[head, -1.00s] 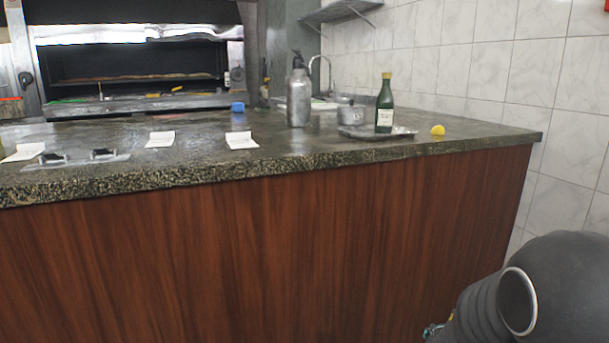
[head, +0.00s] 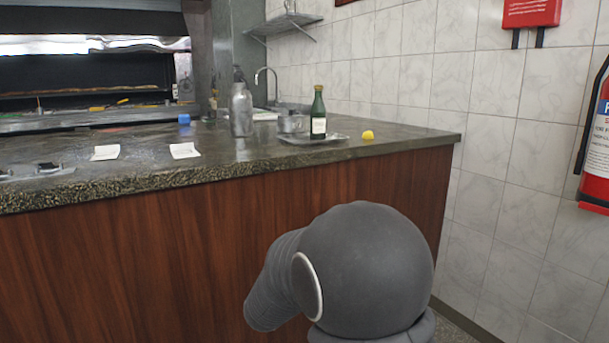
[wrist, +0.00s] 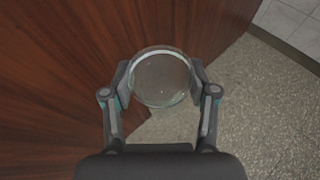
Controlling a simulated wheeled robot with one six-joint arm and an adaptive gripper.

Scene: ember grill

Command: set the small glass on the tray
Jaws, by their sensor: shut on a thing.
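The small glass (wrist: 160,78) is clear and round-rimmed, seen from above in the wrist view. My gripper (wrist: 160,84) is shut on it, one finger at each side, in front of the wooden counter panel and above the floor. In the head view the gripper and the glass are hidden behind my arm. The tray (head: 290,139) is a flat metal one on the counter, toward its right end. A green bottle (head: 318,115) with a pale label stands upright on it, and a small metal pot (head: 290,122) is at its back left.
The stone counter (head: 225,165) has a front edge between my arm and the tray. A metal siphon bottle (head: 241,110) stands left of the tray, a yellow lemon (head: 368,135) right of it. White paper slips (head: 184,150) lie further left. A fire extinguisher (head: 600,140) hangs at far right.

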